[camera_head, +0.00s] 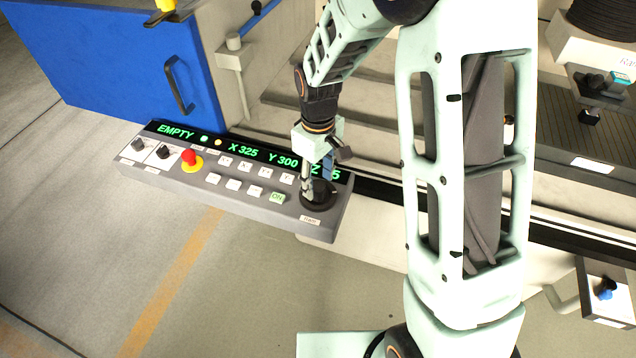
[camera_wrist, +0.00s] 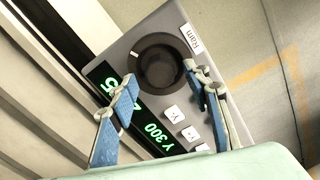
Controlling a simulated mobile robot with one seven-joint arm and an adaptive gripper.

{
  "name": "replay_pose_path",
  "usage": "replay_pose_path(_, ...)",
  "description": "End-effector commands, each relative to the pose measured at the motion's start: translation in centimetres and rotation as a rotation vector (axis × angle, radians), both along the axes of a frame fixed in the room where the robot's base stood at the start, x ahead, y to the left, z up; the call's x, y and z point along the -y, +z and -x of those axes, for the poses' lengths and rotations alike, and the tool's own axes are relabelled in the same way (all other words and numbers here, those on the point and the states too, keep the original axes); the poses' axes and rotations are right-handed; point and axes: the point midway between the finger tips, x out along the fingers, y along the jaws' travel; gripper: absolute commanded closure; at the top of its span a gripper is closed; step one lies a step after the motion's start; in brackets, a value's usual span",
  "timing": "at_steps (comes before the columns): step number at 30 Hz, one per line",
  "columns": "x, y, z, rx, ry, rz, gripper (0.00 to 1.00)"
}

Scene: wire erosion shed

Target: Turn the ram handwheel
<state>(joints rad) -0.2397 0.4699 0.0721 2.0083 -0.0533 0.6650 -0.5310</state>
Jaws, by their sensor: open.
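The ram handwheel (camera_head: 319,197) is a dark round wheel at the right end of the grey control panel (camera_head: 240,205). In the wrist view the handwheel (camera_wrist: 158,65) lies just beyond my fingertips, with a "Ram" label beside it. My gripper (camera_head: 316,184) is over the panel at the handwheel, partly covering it and the display in the head view. In the wrist view my gripper (camera_wrist: 158,88) is open, its blue-padded fingers well apart on either side of the wheel's near edge. Whether a finger touches the wheel I cannot tell.
The panel also bears a red emergency button (camera_head: 191,158), two black knobs, several white buttons and a green ON button (camera_head: 277,198). A green-lit display (camera_head: 240,150) reads EMPTY, X 325, Y 300. A blue cabinet (camera_head: 120,60) stands behind at left. The floor in front is clear.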

Motion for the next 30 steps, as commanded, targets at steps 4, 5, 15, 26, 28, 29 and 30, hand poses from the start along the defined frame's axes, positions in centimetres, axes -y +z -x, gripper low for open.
replay_pose_path(4,-0.1,3.4,-0.1,0.006,0.0,-0.002,0.56)
replay_pose_path(5,-0.1,4.1,-0.2,0.007,0.0,-0.002,0.56)
replay_pose_path(15,0.0,9.4,-0.1,0.002,0.0,-0.001,0.56)
replay_pose_path(26,0.0,10.1,0.0,0.001,0.0,-0.001,0.56)
replay_pose_path(28,0.0,10.1,0.0,0.001,0.0,-0.001,0.56)
replay_pose_path(29,0.0,10.1,0.0,0.001,0.0,-0.001,0.56)
replay_pose_path(30,0.0,10.1,0.0,0.001,0.0,-0.001,0.56)
